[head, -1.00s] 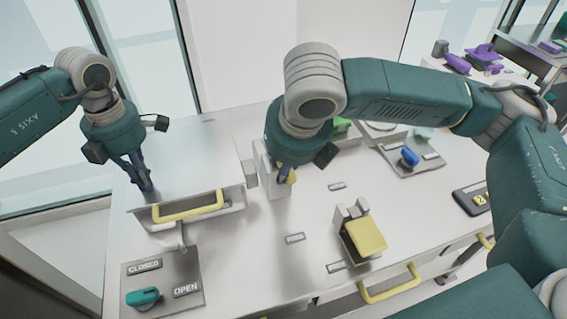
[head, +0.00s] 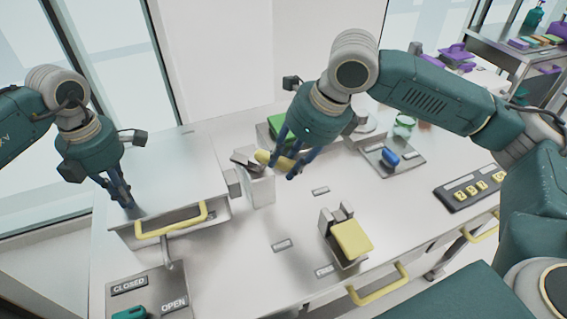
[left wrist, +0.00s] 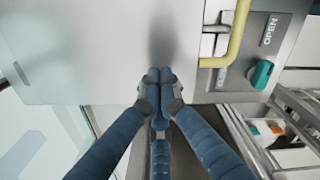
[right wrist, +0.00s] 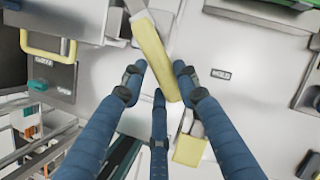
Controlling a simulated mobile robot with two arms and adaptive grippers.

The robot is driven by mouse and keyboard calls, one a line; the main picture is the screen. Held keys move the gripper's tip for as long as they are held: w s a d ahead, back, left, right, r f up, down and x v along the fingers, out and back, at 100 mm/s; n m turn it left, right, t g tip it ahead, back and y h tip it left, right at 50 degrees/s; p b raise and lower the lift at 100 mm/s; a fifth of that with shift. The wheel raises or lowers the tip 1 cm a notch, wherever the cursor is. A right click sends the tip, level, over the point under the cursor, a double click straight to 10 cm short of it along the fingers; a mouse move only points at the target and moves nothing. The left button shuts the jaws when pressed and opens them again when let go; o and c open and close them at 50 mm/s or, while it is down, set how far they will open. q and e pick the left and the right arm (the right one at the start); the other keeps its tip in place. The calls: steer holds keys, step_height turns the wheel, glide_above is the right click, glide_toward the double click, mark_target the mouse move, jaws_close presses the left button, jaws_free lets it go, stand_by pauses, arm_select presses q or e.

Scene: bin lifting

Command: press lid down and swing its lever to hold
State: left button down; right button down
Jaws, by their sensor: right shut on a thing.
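The lid (head: 165,165) is a flat pale metal panel at the left, above a yellow bar handle (head: 172,222). It fills much of the left wrist view (left wrist: 80,50). My left gripper (head: 128,204) has its fingers together, tips down at the lid's front left part, apparently touching it, holding nothing (left wrist: 160,76). The lever has a yellow grip (head: 268,158) on a grey bracket (head: 258,188) right of the lid. My right gripper (head: 286,170) is shut on this grip. In the right wrist view the yellow lever (right wrist: 150,45) lies between the fingers (right wrist: 160,70).
A yellow-flapped block (head: 350,240) stands at front centre. A teal knob (head: 130,313) sits on the CLOSED/OPEN plate (head: 150,290). A blue knob (head: 390,157), a green block (head: 278,126) and a button panel (head: 470,190) are to the right.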

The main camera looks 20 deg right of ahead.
steer(key=shift+w+d+n, duration=0.15)
steer(key=shift+d+n, duration=0.05)
steer(key=shift+n, duration=0.2)
steer(key=c, duration=1.3)
jaws_free()
steer(key=v, duration=1.2)
steer(key=shift+d, duration=0.15)
